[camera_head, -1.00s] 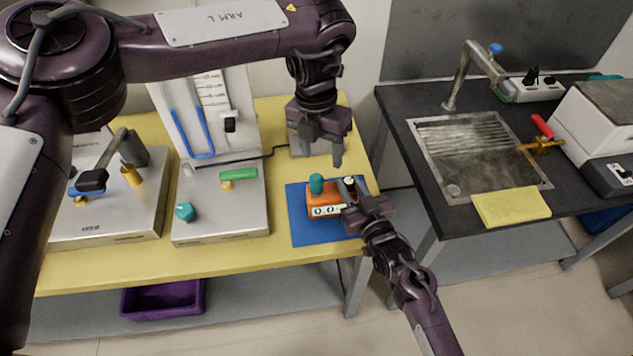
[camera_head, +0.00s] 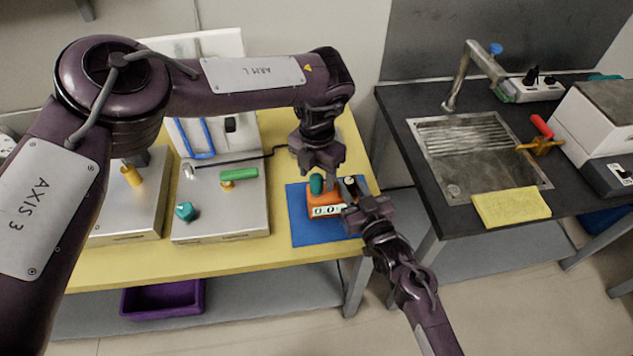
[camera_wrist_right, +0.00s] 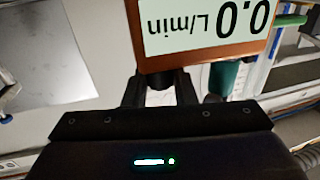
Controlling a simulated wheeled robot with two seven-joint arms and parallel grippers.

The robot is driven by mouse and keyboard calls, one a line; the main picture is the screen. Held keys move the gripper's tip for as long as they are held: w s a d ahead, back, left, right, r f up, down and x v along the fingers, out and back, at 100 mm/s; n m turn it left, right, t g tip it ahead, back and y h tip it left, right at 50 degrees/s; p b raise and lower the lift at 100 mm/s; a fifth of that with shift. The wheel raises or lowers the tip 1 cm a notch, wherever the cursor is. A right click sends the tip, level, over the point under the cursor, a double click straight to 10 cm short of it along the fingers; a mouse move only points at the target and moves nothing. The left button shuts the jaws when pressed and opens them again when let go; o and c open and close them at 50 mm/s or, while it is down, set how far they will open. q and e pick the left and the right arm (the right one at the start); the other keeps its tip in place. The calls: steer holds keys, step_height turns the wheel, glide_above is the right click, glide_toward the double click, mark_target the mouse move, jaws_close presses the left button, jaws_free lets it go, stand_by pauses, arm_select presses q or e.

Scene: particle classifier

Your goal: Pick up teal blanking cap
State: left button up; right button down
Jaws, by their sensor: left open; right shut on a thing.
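A teal cap (camera_head: 316,184) stands upright on the orange flow meter (camera_head: 324,198), whose display reads 0.0. The meter is on the blue mat (camera_head: 310,234). My left gripper (camera_head: 321,180) is open, pointing down at the cap; one finger shows just right of it, and whether they touch I cannot tell. My right gripper (camera_head: 352,198) is shut on the meter's right side. In the right wrist view the display (camera_wrist_right: 205,22) fills the top, with the teal cap (camera_wrist_right: 222,76) beside the fingers (camera_wrist_right: 160,92) of my right gripper.
A teal knob (camera_head: 186,211) and a green-handled valve (camera_head: 238,174) are on the metal-topped unit left of the mat. A small black-and-white part (camera_head: 350,182) stands right of the meter. The sink bench (camera_head: 440,215) is across a gap to the right.

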mark_target(317, 176)
arm_select(q)
steer(key=shift+f, duration=0.85)
steer(key=c, duration=0.9)
steer(key=shift+c, duration=0.2)
steer(key=shift+r, duration=0.15)
step_height(317, 176, up, 10)
steer(key=shift+f, duration=0.1)
